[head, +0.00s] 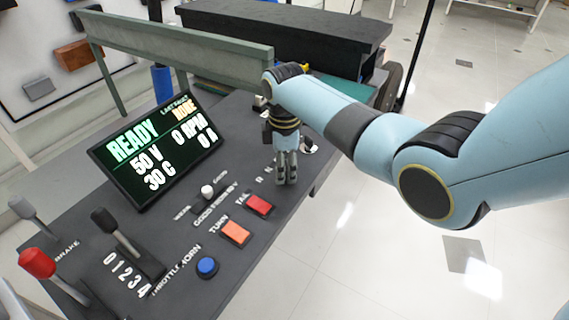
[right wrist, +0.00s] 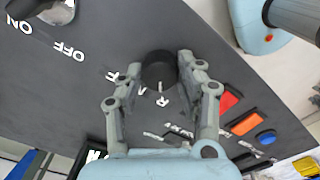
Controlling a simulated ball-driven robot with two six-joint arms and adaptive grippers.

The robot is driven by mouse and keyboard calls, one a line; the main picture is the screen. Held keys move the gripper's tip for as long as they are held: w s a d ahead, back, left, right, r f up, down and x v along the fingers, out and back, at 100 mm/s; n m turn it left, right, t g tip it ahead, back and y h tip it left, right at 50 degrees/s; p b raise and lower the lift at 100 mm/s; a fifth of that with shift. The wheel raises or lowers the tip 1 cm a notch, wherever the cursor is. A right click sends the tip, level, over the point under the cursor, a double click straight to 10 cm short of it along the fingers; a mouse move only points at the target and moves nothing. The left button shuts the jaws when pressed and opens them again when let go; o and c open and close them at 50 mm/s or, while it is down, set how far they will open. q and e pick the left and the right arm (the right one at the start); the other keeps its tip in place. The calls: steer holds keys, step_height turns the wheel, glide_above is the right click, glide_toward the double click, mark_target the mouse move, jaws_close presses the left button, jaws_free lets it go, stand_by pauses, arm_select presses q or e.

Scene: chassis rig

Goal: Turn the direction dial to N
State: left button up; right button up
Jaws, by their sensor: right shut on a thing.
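The direction dial is a dark round knob (right wrist: 158,68) on the dark panel, with white letters beside it, an R among them. In the right wrist view it sits between the fingers of my right gripper (right wrist: 160,80), which is shut on its sides. In the head view the right gripper (head: 287,180) points down onto the panel and hides the dial; letters R and N show just left of it. My left gripper is not in view.
Left of the gripper are a red button (head: 259,205), an orange button (head: 236,233), a blue button (head: 207,267) and a small white-capped lever (head: 208,191). A screen (head: 155,148) reads READY. Several levers, one red-knobbed (head: 37,263), stand at lower left. Open floor lies right.

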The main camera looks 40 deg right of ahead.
steer(key=m+p, duration=0.2)
steer(key=m, duration=0.2)
steer(key=shift+r+p, duration=0.15)
steer(key=shift+p, duration=0.25)
steer(key=shift+m+p, duration=0.8)
steer(key=shift+m, duration=0.9)
steer(key=o, duration=1.2)
steer(key=shift+c, duration=0.2)
step_height(320, 180, up, 12)
steer(key=shift+f, duration=0.25)
